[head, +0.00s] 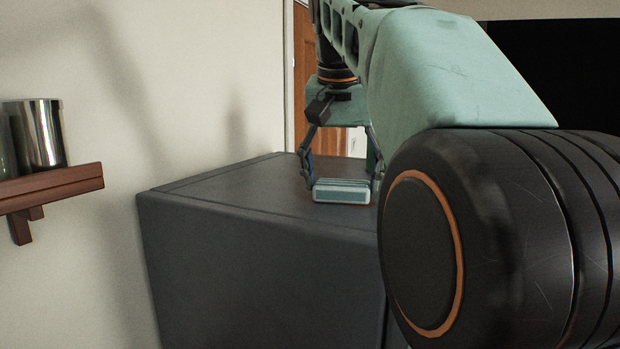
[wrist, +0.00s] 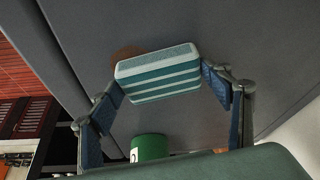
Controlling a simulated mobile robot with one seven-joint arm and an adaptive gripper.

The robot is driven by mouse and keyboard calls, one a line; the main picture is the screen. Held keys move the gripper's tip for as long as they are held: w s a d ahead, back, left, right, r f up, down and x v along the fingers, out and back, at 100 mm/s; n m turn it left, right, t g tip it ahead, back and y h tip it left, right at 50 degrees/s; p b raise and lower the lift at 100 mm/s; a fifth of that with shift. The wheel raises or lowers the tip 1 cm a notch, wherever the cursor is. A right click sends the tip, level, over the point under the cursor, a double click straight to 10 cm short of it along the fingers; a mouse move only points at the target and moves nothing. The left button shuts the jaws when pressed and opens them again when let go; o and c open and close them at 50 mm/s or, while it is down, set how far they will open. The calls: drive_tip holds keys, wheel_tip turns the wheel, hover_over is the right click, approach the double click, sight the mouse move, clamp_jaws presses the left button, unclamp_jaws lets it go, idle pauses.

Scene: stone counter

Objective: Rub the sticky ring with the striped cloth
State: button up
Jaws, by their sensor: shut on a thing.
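The striped cloth (head: 341,191) is a thick folded pad with teal and white stripes; it also shows in the wrist view (wrist: 158,76). My gripper (head: 342,183) points down over the dark stone counter (head: 225,186), its fingers shut on the two ends of the cloth. The cloth is low, at or just above the counter top; I cannot tell whether it touches. A brownish round mark, likely the sticky ring (wrist: 125,53), shows on the counter in the wrist view, partly hidden behind the cloth. The head view does not show the mark.
A green can (wrist: 149,147) with a pale label shows in the wrist view near my gripper, partly cut off by it. A wooden wall shelf (head: 60,188) with a metal cup (head: 41,134) is at the left. The counter's left part is clear.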

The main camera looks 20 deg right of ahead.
sight(327, 178)
drive_tip(key=shift+s+d+f, duration=0.2)
drive_tip(key=shift+s+d, duration=1.2)
drive_tip(key=shift+s+d+r, duration=0.1)
drive_tip(key=shift+s+d, duration=0.95)
drive_tip(key=shift+s, duration=0.1)
drive_tip(key=shift+r, duration=0.1)
drive_tip(key=shift+w+a+r+p, duration=0.1)
drive_tip(key=shift+w+a+p, duration=0.65)
drive_tip(key=shift+w+a, duration=0.4)
drive_tip(key=shift+w+a+f+p, duration=0.15)
drive_tip(key=shift+w+a, duration=1.15)
drive_tip(key=shift+w, duration=0.05)
drive_tip(key=shift+w+a+f+p, duration=0.1)
drive_tip(key=shift+w+a+p, duration=0.05)
drive_tip(key=shift+w+a, duration=1.2)
drive_tip(key=shift+w+d, duration=1)
drive_tip(key=shift+w, duration=0.05)
drive_tip(key=shift+s+d+r, duration=0.15)
drive_tip(key=shift+s+d, duration=1.15)
drive_tip(key=shift+s+d+f+b, duration=0.2)
drive_tip(key=shift+s+d+b, duration=0.3)
drive_tip(key=shift+s+d, duration=2)
drive_tip(key=shift+s, duration=0.05)
drive_tip(key=shift+r, duration=0.2)
drive_tip(key=shift+p, duration=0.35)
drive_tip(key=shift+w, duration=0.1)
